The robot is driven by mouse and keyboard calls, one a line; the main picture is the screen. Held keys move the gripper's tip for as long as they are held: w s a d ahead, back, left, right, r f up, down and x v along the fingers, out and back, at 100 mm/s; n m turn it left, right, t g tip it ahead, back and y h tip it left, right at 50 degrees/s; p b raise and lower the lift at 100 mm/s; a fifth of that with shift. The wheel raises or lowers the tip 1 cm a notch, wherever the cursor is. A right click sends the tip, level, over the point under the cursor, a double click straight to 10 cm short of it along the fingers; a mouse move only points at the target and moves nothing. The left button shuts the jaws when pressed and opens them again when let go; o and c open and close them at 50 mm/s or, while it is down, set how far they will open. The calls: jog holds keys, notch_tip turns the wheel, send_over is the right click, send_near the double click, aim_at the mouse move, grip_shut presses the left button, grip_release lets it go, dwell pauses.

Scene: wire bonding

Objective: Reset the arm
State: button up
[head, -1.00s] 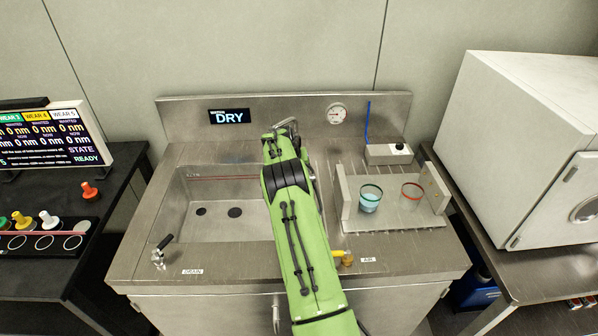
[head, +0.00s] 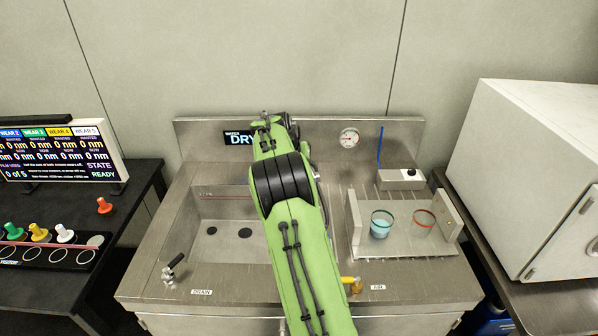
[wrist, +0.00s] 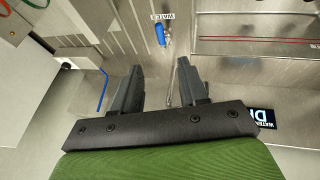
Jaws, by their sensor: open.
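My green arm reaches over the steel sink bench (head: 180,250) in the head view, its far end in front of the backsplash. In the wrist view my gripper (wrist: 152,85) is open, its two dark fingers apart with nothing between them. A blue-handled tap (wrist: 160,34) labelled WATER lies beyond the fingertips, apart from them. The DRY display (head: 238,138) is partly covered by my arm in the head view; part of it also shows in the wrist view (wrist: 262,117).
A rack (head: 405,246) at right holds a teal-rimmed beaker (head: 381,226) and a red-rimmed one (head: 423,222). A yellow air valve (head: 351,282) sits near my arm. A white cabinet (head: 530,170) stands right; a screen (head: 60,152) and coloured pegs stand left. The sink basin (head: 222,250) looks empty.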

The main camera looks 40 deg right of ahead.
dwell(0.4)
jog(key=s+a+r+n+t+y, duration=0.1)
jog(key=s+a+r, duration=0.45)
jog(key=a, duration=0.35)
jog(key=s+a+r+n+t+y, duration=0.1)
jog(key=s+a+r+n+y, duration=0.1)
jog(key=s+a+r, duration=0.45)
jog(key=s+a+f+n+t+y, duration=0.2)
jog(key=s+a+f+n, duration=0.1)
jog(key=s+a, duration=1.3)
jog(key=s+n, duration=0.1)
jog(key=s, duration=0.2)
jog(key=shift+s+a+n, duration=0.15)
jog(key=shift+s+n, duration=0.05)
jog(key=shift+n, duration=0.1)
jog(key=shift+r, duration=0.1)
